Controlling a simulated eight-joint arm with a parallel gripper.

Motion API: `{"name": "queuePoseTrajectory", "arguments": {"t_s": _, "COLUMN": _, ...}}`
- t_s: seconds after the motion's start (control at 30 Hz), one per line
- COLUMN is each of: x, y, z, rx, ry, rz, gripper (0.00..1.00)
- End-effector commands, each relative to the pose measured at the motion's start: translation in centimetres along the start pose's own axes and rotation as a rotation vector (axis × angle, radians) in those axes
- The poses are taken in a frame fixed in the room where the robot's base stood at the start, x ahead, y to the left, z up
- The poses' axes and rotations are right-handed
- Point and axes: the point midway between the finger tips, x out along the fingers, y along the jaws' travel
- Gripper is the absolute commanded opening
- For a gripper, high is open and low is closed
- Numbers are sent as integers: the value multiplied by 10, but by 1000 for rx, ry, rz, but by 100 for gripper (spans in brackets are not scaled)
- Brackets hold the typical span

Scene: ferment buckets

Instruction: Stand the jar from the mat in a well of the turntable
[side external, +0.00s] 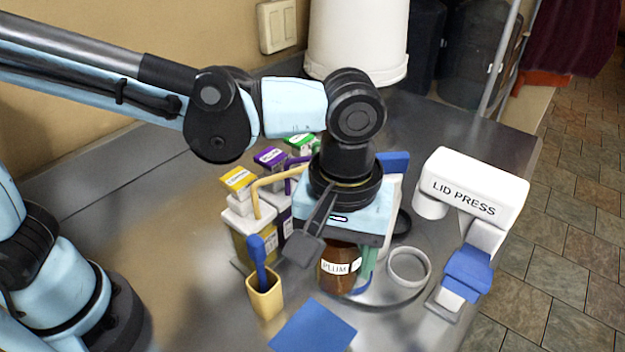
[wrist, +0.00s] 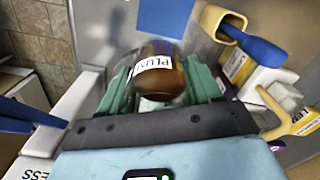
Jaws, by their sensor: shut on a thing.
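My gripper (wrist: 160,88) has its green fingers shut on a brown jar (wrist: 165,72) with a white PLUM label. In the side view the jar (side external: 337,276) hangs upright under the gripper, beyond the bare blue mat (side external: 313,328). The mat also shows in the wrist view (wrist: 166,15). The turntable looks like a pale, see-through disc with a grey rim (side external: 392,303), mostly hidden behind the jar and gripper. A round ring (side external: 408,267), perhaps one of its wells, is empty right of the jar. I cannot tell whether the jar's base touches anything.
A yellow cup (side external: 265,298) with a blue-handled tool stands left of the jar. Several boxy containers with coloured labels (side external: 237,181) stand behind it. The white lid press (side external: 472,187) is at the right. A white bucket (side external: 357,38) stands at the back.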

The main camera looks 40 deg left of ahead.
Motion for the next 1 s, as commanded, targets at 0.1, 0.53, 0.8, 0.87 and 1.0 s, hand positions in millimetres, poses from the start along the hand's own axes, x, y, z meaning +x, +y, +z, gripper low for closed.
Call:
{"name": "queuePoseTrajectory", "arguments": {"t_s": 0.1, "x": 3, "y": 7, "z": -28, "rx": 108, "ry": -1, "rz": 0, "gripper": 23}}
{"name": "queuePoseTrajectory", "arguments": {"t_s": 0.53, "x": 14, "y": 14, "z": -68, "rx": 302, "ry": -1, "rz": 0, "gripper": 23}}
{"name": "queuePoseTrajectory", "arguments": {"t_s": 0.8, "x": 35, "y": 14, "z": -67, "rx": 301, "ry": -1, "rz": 0, "gripper": 23}}
{"name": "queuePoseTrajectory", "arguments": {"t_s": 0.87, "x": 41, "y": 14, "z": -67, "rx": 301, "ry": -1, "rz": 0, "gripper": 23}}
{"name": "queuePoseTrajectory", "arguments": {"t_s": 1.0, "x": 51, "y": 14, "z": -67, "rx": 301, "ry": -1, "rz": 0, "gripper": 23}}
